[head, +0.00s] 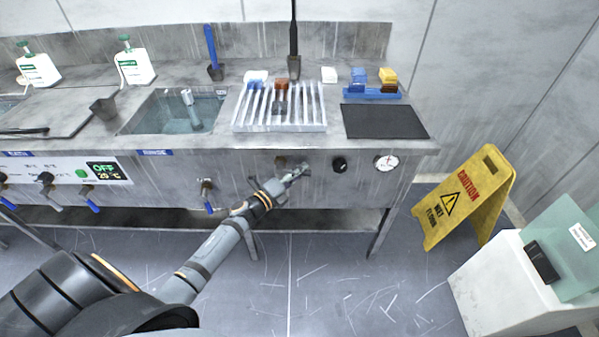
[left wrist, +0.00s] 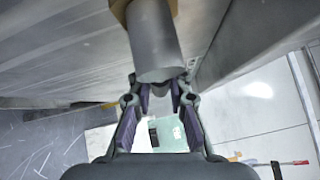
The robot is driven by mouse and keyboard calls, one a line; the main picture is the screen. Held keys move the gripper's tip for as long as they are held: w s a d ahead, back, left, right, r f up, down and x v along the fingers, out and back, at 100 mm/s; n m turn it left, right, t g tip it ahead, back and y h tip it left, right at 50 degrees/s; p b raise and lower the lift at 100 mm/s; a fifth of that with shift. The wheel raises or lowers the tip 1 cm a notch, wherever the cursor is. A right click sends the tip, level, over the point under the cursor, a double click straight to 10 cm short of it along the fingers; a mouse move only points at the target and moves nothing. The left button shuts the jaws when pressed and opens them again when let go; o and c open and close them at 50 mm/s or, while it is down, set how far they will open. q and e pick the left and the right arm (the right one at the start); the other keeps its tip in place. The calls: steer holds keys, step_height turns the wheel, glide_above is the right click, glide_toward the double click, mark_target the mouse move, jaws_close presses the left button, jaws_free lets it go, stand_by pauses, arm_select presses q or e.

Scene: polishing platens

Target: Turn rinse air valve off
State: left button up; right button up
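My left gripper (head: 297,172) is at the front panel of the steel bench, beside a valve with a brass fitting (head: 281,161). The gripper and wrist cover most of this valve in the head view, so its handle cannot be made out there. In the left wrist view a grey cylinder (left wrist: 155,45) with a brass collar reaches down in front of the gripper (left wrist: 160,88). The fingers stand apart, with the cylinder's end near their tips; contact cannot be told. My right gripper is not in view.
A black knob (head: 340,164) and a round gauge (head: 386,162) are on the panel right of the gripper. A blue-handled valve (head: 207,196) is to its left. A slotted rack (head: 240,118) stands on the bench above. A yellow wet-floor sign (head: 468,198) stands at right.

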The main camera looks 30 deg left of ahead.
arm_select(q)
jaws_close()
steer(key=shift+r+p, duration=0.1)
steer(key=shift+p, duration=0.65)
steer(key=m+g+p, duration=0.1)
steer(key=p, duration=0.3)
steer(key=f+m+g+y+p, duration=0.1)
steer(key=p, duration=0.3)
steer(key=a+m+g+y+p, duration=0.1)
steer(key=p, duration=0.3)
steer(key=shift+s+f+m+g, duration=0.2)
steer(key=shift+f+m+g, duration=0.2)
steer(key=s+a+f+m+g+y+p, duration=0.2)
steer(key=a+f+m+g+y+p, duration=0.1)
steer(key=p, duration=1)
steer(key=shift+a+f+m+g+y, duration=0.3)
steer(key=shift+a+m+g+y, duration=0.6)
steer(key=shift+y, duration=0.8)
steer(key=shift+s, duration=0.1)
